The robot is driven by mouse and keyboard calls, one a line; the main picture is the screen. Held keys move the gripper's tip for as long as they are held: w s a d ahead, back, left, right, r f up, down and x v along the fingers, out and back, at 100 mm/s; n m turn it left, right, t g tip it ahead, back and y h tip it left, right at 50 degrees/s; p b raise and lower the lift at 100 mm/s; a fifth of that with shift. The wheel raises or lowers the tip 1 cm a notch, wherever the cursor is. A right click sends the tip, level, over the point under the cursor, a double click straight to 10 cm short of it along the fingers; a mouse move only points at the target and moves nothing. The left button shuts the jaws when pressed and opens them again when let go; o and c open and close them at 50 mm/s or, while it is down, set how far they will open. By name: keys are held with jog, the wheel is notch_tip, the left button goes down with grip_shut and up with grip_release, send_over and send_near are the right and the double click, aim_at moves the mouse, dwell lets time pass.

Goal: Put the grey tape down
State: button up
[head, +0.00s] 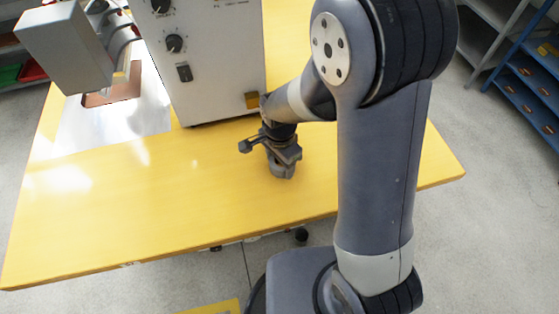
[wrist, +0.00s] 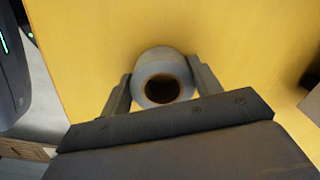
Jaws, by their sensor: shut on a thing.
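The grey tape (wrist: 162,62) is a pale grey roll with a brown inner core, seen in the wrist view between my gripper's two fingers. My gripper (wrist: 160,90) is shut on it, with one finger on each side of the roll. In the head view my gripper (head: 283,165) is low over the yellow table (head: 190,205), in front of the machine's right corner. The tape (head: 281,171) shows there as a small grey shape at the fingertips. I cannot tell whether its underside touches the table.
A grey machine (head: 215,65) with knobs stands behind and left of my gripper. A metal plate (head: 110,125) lies at the table's left. The table front and left of my gripper is clear. Blue shelves (head: 520,85) stand at the far right, beyond the floor.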

jog(key=shift+f, duration=0.15)
jog(key=o, duration=1)
jog(key=shift+o, duration=0.2)
notch_tip(320, 180, up, 12)
jog(key=p, duration=0.1)
jog(key=shift+r, duration=0.2)
